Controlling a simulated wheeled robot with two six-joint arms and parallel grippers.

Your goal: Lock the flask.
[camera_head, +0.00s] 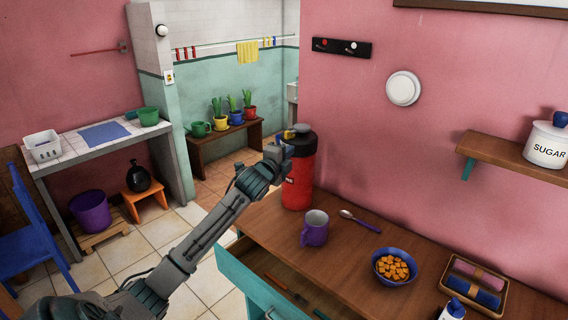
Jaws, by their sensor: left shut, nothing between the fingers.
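The flask (298,185) stands upright at the far left end of the wooden counter. It is red with a black lid (303,140). A small yellow piece (289,134) shows at the left side of the lid. My left gripper (284,148) is shut and empty, at the left side of the lid, close to the yellow piece. I cannot tell whether the gripper touches the lid. The gripper and wrist hide part of the flask's left side. My right gripper is not in view.
On the counter (345,262) are a purple mug (314,232), a spoon (358,220), a blue bowl (394,267) of orange cubes and a tray (474,285) of rolled cloths. A teal drawer (250,288) stands open below the front edge. A shelf (505,158) holds a sugar jar.

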